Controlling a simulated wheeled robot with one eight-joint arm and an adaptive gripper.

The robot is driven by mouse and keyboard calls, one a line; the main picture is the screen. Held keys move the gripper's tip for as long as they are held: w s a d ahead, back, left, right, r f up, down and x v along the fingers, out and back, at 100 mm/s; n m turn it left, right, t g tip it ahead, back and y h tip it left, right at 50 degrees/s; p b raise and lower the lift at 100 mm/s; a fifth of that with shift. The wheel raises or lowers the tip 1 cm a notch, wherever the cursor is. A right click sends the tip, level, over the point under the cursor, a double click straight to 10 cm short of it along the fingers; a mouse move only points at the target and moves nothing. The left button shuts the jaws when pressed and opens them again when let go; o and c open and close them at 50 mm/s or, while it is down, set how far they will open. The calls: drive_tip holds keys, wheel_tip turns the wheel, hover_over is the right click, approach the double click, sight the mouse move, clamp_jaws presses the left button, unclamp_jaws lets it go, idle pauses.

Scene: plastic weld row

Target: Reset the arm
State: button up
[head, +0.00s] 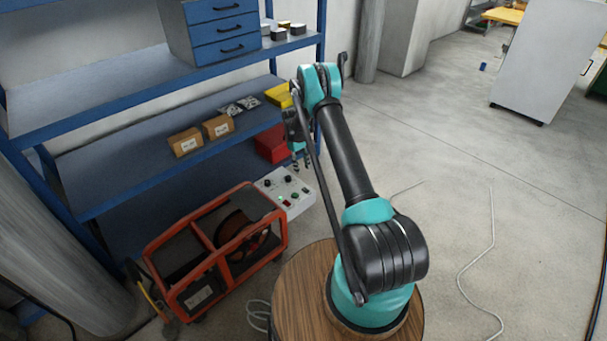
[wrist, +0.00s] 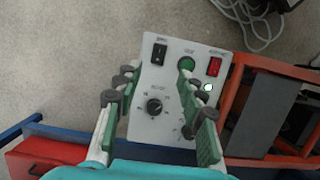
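My arm rises from a round wooden stand and reaches over to the left, bent at the elbow. My gripper (head: 301,160) hangs at its end, partly hidden by my own arm links in the head view. In the wrist view my gripper (wrist: 159,88) has its two green-padded fingers spread apart with nothing held between them. A pale control box (head: 296,205) lies below the gripper.
An orange-framed machine (head: 190,250) stands left of the control box. A pale cable (head: 470,265) lies on the right floor, which is otherwise largely open.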

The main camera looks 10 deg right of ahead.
drive_tip(key=shift+r, duration=0.2)
idle(0.3)
drive_tip(key=s+d+r+m+t, duration=0.1)
drive_tip(key=s+r, duration=0.4)
drive_tip(key=r, duration=0.4)
drive_tip(key=s+d+r+m+t+y, duration=0.1)
drive_tip(key=s+d+r, duration=0.1)
drive_tip(key=s+r, duration=0.5)
drive_tip(key=s+d+r+m+t, duration=0.1)
drive_tip(key=s+r, duration=0.2)
drive_tip(key=r, duration=0.7)
drive_tip(key=s+r+m+t, duration=0.1)
drive_tip(key=s+m, duration=0.1)
drive_tip(key=s, duration=1.2)
drive_tip(key=s+d+r+m+t, duration=0.1)
drive_tip(key=s+r+m+t, duration=0.1)
drive_tip(key=s, duration=1.2)
drive_tip(key=shift+s+d+r+t+y, duration=0.15)
drive_tip(key=shift+s+d+t+y, duration=0.15)
drive_tip(key=shift+s+y, duration=0.1)
drive_tip(key=shift+c, duration=0.4)
